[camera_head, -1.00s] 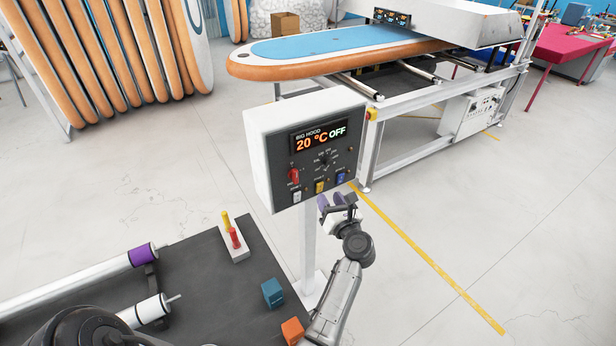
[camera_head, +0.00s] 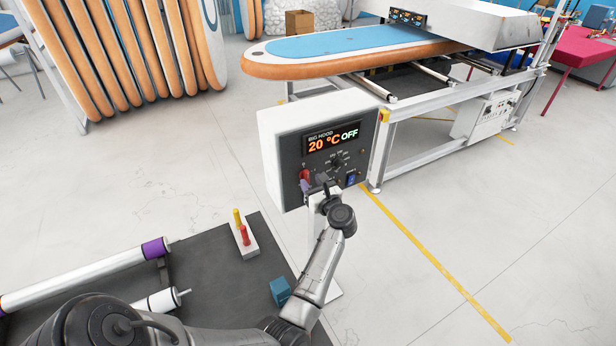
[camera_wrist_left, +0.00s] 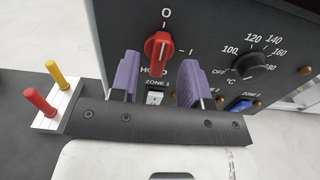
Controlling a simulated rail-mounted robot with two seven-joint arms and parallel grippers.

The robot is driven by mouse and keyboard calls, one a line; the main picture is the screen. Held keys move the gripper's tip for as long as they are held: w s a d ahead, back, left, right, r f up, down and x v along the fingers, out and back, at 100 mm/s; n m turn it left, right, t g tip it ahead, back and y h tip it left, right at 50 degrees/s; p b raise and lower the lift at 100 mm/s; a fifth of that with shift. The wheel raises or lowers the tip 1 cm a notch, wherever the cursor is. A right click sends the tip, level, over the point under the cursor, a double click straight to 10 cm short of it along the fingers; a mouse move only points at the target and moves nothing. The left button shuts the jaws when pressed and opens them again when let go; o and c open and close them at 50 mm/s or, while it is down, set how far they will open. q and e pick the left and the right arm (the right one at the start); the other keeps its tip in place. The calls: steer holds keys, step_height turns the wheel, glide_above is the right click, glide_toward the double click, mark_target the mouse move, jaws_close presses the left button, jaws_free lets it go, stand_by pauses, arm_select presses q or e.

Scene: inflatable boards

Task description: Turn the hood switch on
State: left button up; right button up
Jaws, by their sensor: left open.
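The hood switch (camera_wrist_left: 158,46) is a red rotary knob on the dark face of the control box (camera_head: 272,157). In the left wrist view its handle stands about upright toward the 0 mark, with an I mark to its right. The display (camera_head: 332,142) reads 20 °C OFF. My left gripper (camera_wrist_left: 158,62) is open, its purple fingers on either side of the red knob in the wrist view. Whether they touch it I cannot tell. In the head view my left gripper (camera_head: 315,184) partly covers the lower panel. My right gripper is not in view.
A black temperature dial (camera_wrist_left: 252,66) sits right of the switch. A white zone switch (camera_wrist_left: 155,97) and a blue one (camera_wrist_left: 240,104) lie below. A dark table (camera_head: 215,290) holds rollers, a blue block (camera_head: 281,291) and a red-and-yellow peg stand (camera_head: 244,240).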

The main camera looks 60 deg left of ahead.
mark_target(308, 178)
arm_select(q)
steer(key=shift+a, duration=1.5)
steer(key=c, duration=0.6)
